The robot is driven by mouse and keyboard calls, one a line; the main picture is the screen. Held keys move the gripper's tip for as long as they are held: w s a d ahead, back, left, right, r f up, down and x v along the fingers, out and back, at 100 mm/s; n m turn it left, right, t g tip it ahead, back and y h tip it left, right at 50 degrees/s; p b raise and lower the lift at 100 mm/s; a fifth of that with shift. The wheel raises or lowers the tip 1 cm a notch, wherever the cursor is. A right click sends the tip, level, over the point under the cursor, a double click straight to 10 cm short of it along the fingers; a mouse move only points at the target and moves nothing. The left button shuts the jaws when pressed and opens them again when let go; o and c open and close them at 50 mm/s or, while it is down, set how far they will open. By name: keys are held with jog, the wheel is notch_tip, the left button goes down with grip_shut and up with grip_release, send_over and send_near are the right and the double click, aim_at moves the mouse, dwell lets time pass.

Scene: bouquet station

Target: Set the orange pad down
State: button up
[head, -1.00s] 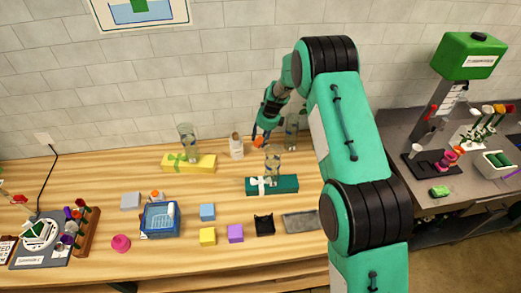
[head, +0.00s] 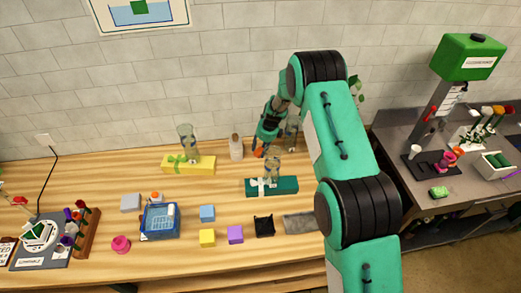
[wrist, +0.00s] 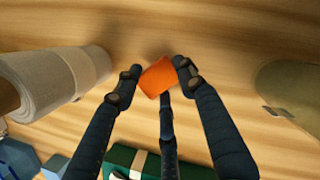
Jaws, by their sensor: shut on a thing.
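The orange pad (wrist: 158,77) is between the fingertips of my gripper (wrist: 157,80) in the wrist view, with bare wooden table below it. My gripper is shut on the pad. In the head view my gripper (head: 259,152) is low over the back of the wooden table (head: 110,175), and a bit of orange shows at its fingertips. It is right of the white bottle-like roll and behind the dark green box. Whether the pad touches the table I cannot tell.
A glass vase (head: 291,130) is close on the right. A yellow box (head: 200,165) is further left.

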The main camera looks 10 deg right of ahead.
jog(key=shift+f, duration=0.2)
jog(key=shift+f, duration=0.1)
jog(key=o, duration=1.1)
jog(key=shift+b+v, duration=0.4)
jog(key=shift+v, duration=5.7)
